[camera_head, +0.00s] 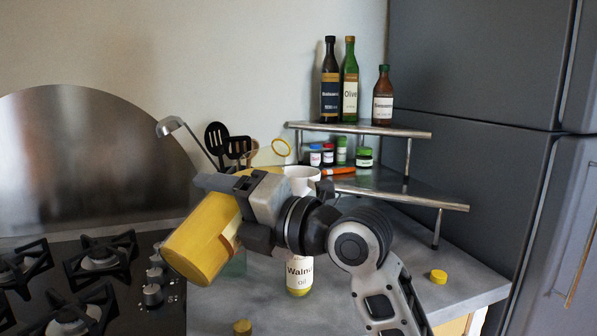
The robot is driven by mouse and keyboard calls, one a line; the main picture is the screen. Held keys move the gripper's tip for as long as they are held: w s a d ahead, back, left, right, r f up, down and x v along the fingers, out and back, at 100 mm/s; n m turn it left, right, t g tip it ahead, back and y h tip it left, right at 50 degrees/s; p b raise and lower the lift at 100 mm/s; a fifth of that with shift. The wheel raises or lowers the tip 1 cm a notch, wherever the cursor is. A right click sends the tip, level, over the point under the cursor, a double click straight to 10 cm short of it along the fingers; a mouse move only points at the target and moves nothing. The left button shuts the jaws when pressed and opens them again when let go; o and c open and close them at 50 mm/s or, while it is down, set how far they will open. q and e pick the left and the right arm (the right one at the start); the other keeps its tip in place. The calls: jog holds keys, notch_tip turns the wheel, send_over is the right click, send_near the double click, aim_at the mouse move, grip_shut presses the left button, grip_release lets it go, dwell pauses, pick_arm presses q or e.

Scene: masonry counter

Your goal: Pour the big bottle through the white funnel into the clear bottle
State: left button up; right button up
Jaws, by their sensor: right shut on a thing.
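My right gripper (243,205) is shut on the big bottle (198,250), which holds yellow oil. The big bottle is tilted, its base towards the lower left; its neck and mouth are hidden behind my gripper. The white funnel (301,177) shows partly above my right wrist. Below the wrist is the clear bottle (299,275), upright on the counter with a "Walnut oil" label and some yellow at its bottom. My wrist covers its upper part, so how the funnel sits on it is hidden. My left gripper is not in view.
A gas hob (95,265) lies at the left. A two-level metal shelf (400,131) with bottles and small jars stands at the back. Yellow caps lie at the counter's right (438,276) and front (242,327). Utensils (225,143) stand behind my gripper. A grey fridge (470,90) bounds the right.

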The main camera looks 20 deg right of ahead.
jog(key=shift+s+a+f+m+p, duration=0.2)
jog(key=shift+f+m+p, duration=0.1)
jog(key=shift+m, duration=0.2)
dwell(1.5)
jog(key=shift+w+d+r+m+p, duration=0.2)
jog(key=shift+r+m+p, duration=0.15)
jog(key=shift+m+p, duration=0.05)
jog(key=shift+w+d+r+m+p, duration=0.15)
jog(key=shift+d+r+m+p, duration=0.05)
jog(key=shift+r+m+p, duration=0.2)
dwell(5.2)
